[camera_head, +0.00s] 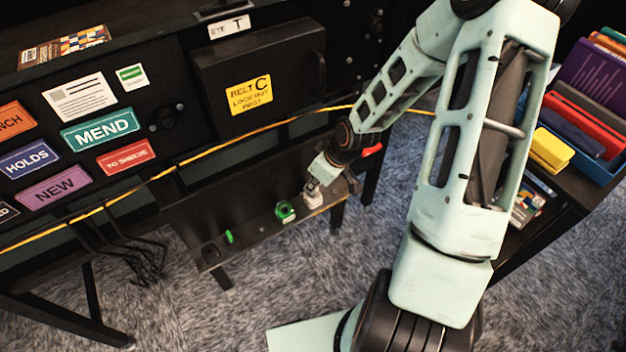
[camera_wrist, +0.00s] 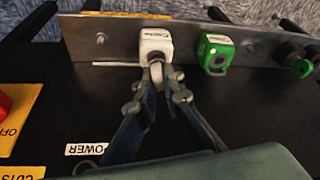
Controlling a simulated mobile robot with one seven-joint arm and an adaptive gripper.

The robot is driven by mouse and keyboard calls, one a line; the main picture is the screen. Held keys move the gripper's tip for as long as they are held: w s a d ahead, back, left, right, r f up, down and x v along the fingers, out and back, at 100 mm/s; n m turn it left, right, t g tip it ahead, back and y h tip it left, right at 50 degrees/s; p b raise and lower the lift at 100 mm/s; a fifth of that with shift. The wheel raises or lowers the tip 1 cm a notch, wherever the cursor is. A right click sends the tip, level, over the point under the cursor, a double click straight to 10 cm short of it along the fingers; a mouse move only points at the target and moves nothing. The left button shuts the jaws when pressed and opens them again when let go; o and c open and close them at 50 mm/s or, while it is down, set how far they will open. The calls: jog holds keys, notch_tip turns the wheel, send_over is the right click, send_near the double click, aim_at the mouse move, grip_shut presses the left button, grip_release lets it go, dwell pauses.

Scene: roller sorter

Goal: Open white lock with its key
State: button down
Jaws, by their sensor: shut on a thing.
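The white lock (camera_wrist: 156,42) is fixed on a metal strip, and it also shows in the head view (camera_head: 313,199) just below my gripper (camera_head: 321,182). In the wrist view my gripper (camera_wrist: 157,78) is shut at the front face of the white lock. A small pale piece, seemingly the white key (camera_wrist: 157,71), shows between the fingertips. It lines up with the lock's face, but I cannot tell how far in it sits. The fingers hide most of it.
A green lock (camera_wrist: 215,53) sits right of the white one, close to my fingers. A green piece (camera_wrist: 302,67) is further right on the same strip. A red part (camera_wrist: 8,104) with an OFF label is at left. A yellow cable (camera_head: 200,155) runs across the dark cabinet.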

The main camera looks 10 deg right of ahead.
jog(key=shift+n+g+y+p, duration=0.3)
jog(key=shift+n+g+p, duration=0.1)
jog(key=shift+n+p, duration=0.8)
jog(key=shift+r, duration=0.15)
jog(key=shift+r+p, duration=2.4)
